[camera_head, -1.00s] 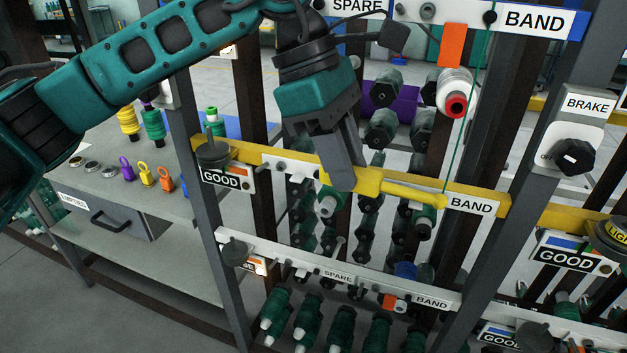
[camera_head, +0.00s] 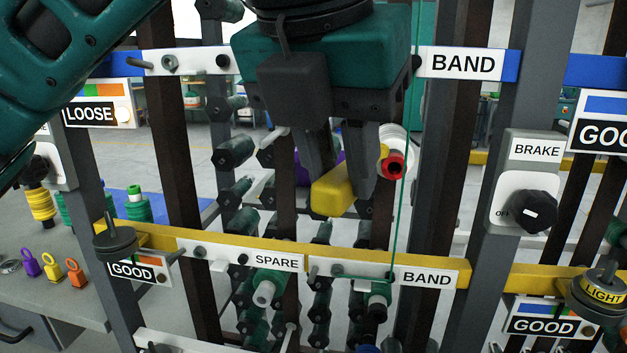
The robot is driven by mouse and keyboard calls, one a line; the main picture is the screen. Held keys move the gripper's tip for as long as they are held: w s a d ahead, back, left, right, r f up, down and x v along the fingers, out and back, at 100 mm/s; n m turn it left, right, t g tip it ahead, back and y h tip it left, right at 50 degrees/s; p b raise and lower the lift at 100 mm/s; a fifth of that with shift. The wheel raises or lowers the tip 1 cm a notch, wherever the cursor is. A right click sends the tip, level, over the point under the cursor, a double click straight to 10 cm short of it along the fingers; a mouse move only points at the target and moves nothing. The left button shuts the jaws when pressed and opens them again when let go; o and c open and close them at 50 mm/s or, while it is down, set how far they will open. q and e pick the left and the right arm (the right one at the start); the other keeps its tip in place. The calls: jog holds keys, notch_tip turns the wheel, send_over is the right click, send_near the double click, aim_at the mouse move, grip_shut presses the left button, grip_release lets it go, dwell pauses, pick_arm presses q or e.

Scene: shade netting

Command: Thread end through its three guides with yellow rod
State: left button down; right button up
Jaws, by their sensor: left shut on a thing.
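My left gripper (camera_head: 340,180) hangs from the top centre, its fingers closed around the yellow rod (camera_head: 333,195). The rod's thick yellow handle shows above the yellow rail, apart from it; its thin end is not clearly seen. The green thread (camera_head: 402,170) runs down from the upper BAND plate (camera_head: 460,64), past a red-centred white spool, to the lower BAND plate (camera_head: 428,278). There a short green stretch goes left across the white plate. I cannot tell which guide holes the thread passes through. My right gripper is out of view.
The yellow rail (camera_head: 220,244) crosses below the gripper, with a SPARE plate (camera_head: 279,262). A grey post with the BRAKE knob (camera_head: 533,212) stands at right. Dark spools fill the rack behind. A bench with coloured rings (camera_head: 52,272) lies at left.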

pick_arm(q)
jog(key=shift+s+d+r+n, duration=0.1)
jog(key=shift+r+n, duration=0.1)
jog(key=shift+n, duration=0.1)
